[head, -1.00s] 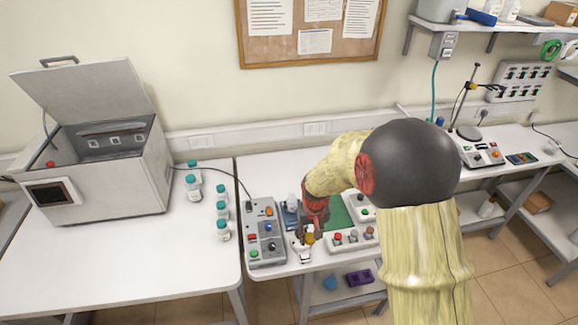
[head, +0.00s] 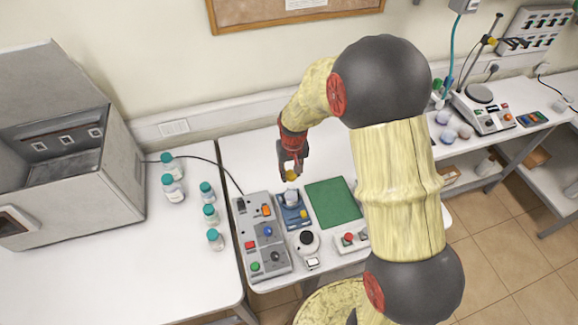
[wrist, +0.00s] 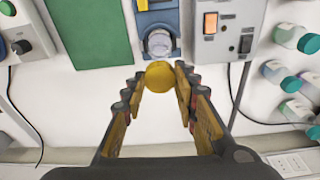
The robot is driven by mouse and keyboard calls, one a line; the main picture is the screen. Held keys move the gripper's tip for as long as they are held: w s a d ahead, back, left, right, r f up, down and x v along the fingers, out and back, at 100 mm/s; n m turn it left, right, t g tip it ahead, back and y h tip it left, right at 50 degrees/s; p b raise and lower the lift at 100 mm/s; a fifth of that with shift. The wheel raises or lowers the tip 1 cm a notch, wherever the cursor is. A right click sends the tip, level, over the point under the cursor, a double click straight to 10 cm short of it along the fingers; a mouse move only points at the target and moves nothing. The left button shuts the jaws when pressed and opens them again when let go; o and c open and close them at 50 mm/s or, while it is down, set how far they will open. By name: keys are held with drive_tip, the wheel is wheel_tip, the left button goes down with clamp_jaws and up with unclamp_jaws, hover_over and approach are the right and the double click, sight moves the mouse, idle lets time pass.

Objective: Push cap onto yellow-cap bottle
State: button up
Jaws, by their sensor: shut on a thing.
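My gripper (head: 291,168) is shut on a yellow cap (head: 291,178). In the wrist view the yellow cap (wrist: 159,76) sits between the fingertips (wrist: 158,82). An open-topped pale bottle (head: 291,198) stands in a blue holder (head: 292,216) on the middle table. The bottle (wrist: 159,43) shows just beyond the cap in the wrist view, seen from above. In the head view the cap is just above the bottle. I cannot tell whether the two touch.
A grey control box (head: 263,238) stands left of the holder. A green mat (head: 330,203) lies to its right. A round black-topped device (head: 306,242) is in front. Several teal-capped bottles (head: 207,192) stand on the left table, by the grey lidded machine (head: 70,165).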

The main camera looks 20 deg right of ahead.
sight(291, 187)
drive_tip(key=shift+f+b, duration=1.8)
drive_tip(key=shift+f, duration=1.25)
drive_tip(key=shift+s+f+b, duration=0.1)
drive_tip(key=shift+f+b, duration=0.05)
drive_tip(key=shift+b, duration=0.15)
drive_tip(key=o, duration=0.7)
drive_tip(key=o, duration=0.4)
drive_tip(key=shift+o, duration=1)
